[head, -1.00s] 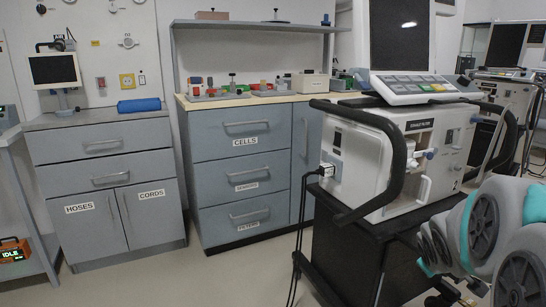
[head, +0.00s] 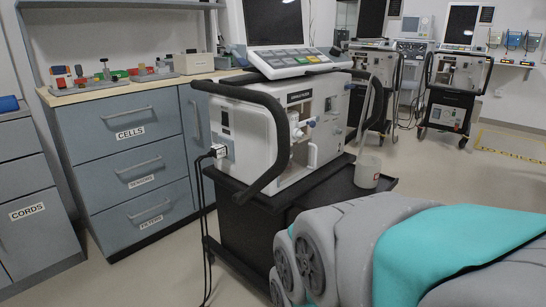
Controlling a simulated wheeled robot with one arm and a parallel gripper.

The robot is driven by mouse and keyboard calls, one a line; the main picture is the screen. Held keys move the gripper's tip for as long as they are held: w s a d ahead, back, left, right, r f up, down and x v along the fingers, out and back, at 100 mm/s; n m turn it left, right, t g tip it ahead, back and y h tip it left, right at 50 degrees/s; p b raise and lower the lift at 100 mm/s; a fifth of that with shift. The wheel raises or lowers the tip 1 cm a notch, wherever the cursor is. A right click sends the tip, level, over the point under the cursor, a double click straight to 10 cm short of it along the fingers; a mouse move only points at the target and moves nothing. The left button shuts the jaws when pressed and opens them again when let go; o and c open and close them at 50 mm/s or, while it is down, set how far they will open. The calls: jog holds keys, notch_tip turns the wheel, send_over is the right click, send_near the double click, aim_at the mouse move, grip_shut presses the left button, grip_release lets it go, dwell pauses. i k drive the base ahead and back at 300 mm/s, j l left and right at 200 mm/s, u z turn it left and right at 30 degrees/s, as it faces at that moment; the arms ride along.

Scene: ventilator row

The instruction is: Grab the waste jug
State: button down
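A small pale grey cup-shaped container (head: 367,172), which looks like the waste jug, stands upright on the right end of the black cart shelf (head: 338,192), beside the nearest ventilator. No label on it can be read. My grey and teal arm fills the lower right of the head view, in front of the cart. My gripper is out of the picture, so what it holds cannot be seen.
The nearest ventilator (head: 262,135) has a black bumper handle and a hanging power cord (head: 205,230). Drawer cabinets (head: 135,165) stand at left. More ventilators (head: 452,85) stand behind at right. Open floor lies right of the cart.

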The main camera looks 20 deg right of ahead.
aim_at(367, 167)
jog(key=l+z, duration=0.1)
jog(key=z, duration=0.6)
jog(key=i+l+z, duration=0.1)
jog(key=z, duration=0.3)
